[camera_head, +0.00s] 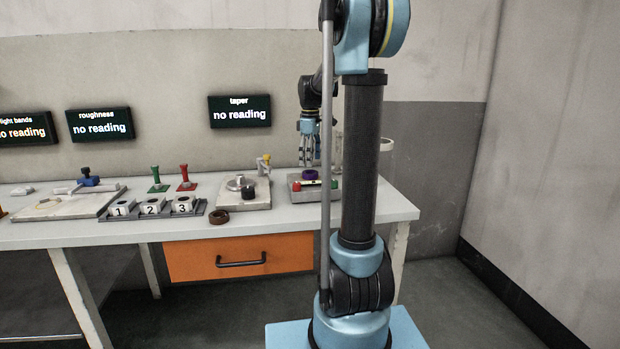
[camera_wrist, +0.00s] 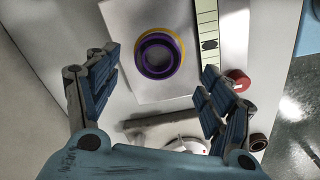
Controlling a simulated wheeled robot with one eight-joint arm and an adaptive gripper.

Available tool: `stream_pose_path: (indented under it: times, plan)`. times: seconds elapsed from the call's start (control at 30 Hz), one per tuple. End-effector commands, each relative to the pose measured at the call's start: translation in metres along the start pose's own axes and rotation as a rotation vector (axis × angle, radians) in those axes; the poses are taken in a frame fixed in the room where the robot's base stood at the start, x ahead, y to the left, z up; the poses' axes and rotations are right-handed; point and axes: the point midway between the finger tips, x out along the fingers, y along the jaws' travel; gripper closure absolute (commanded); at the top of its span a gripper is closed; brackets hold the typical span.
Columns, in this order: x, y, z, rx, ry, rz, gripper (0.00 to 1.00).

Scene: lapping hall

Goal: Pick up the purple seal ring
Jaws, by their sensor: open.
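The purple seal ring (camera_wrist: 143,58) lies on a pale plate (camera_wrist: 123,92) in the wrist view, with a yellow ring or edge (camera_wrist: 181,48) showing just around it. In the head view the purple ring (camera_head: 310,174) sits on a small grey block (camera_head: 298,193) near the right end of the bench. My gripper (camera_wrist: 158,76) is open and empty, its fingers spread to the left and right of the ring and apart from it. In the head view my gripper (camera_head: 309,160) points down above the block.
The bench (camera_head: 380,206) holds a red button (camera_wrist: 240,80), a dark brown ring (camera_head: 219,217), a plate with a black knob (camera_head: 249,192), red and green handled pieces and numbered blocks (camera_head: 152,207). Wall screens (camera_head: 240,111) hang behind. An orange drawer (camera_head: 200,262) is below.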

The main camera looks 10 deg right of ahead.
Motion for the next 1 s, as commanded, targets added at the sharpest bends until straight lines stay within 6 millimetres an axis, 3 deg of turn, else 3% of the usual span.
stream_pose_path:
  times: [0.3, 0.67, 0.87, 1.0]
  plan:
    - [0.04, 0.004, -0.004, 0.0, 0.0, 0.0, 0.26]
    - [0.048, 0.004, -0.004, 0.0, 0.0, 0.0, 0.26]
    - [0.048, 0.004, -0.004, 0.0, 0.0, 0.0, 0.71]
    - [0.047, 0.004, -0.004, 0.0, 0.0, 0.0, 0.78]
